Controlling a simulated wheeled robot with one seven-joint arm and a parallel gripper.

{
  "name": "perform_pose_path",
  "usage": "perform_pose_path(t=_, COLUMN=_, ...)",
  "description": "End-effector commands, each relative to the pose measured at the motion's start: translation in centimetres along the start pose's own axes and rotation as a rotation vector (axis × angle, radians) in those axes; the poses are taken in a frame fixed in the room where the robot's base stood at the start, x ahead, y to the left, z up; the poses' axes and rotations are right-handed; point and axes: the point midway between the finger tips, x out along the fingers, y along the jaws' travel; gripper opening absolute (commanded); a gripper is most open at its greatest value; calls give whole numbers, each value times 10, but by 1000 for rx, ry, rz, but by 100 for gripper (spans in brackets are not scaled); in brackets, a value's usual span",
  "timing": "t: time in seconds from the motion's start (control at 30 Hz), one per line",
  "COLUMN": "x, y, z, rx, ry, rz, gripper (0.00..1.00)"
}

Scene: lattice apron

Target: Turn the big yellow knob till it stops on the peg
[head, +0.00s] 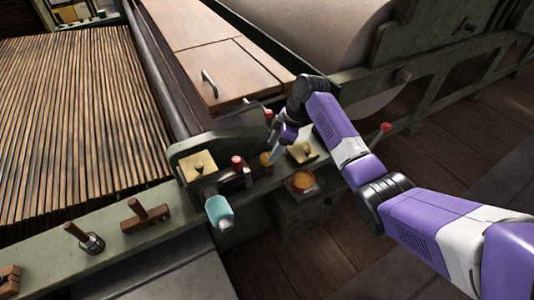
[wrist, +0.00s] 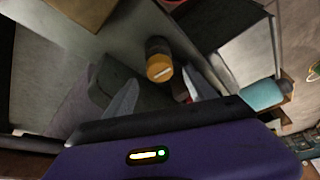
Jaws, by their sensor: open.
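The yellow knob (head: 266,159) stands on the green machine rail, just left of and below my gripper. In the wrist view it shows as a round orange-yellow cap (wrist: 160,69) with a pale mark, on a dark, ridged cylinder. My gripper (head: 276,147) points down towards the knob. In the wrist view the two grey fingers of my gripper (wrist: 160,79) are apart, with the knob seen between and beyond their tips. I cannot tell how close they are, but no grip on it shows. I cannot make out the stop peg.
A red knob (head: 237,162) and a teal-handled part (head: 219,211) are to the left. Yellow plates (head: 198,166) flank the knob. A red-rimmed yellow round (head: 301,182) sits below right. Wooden boards (head: 210,62) lie behind; a red-tipped lever (head: 384,128) is right of my arm.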

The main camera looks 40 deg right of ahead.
Motion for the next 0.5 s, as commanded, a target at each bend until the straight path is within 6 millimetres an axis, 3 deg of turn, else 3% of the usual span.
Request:
perform_pose_path(t=0.2, x=31, y=0, z=0, rx=0, ry=-1, rz=-2, gripper=64)
perform_pose_path(t=0.5, x=45, y=0, z=0, rx=0, ry=0, rz=1, gripper=64)
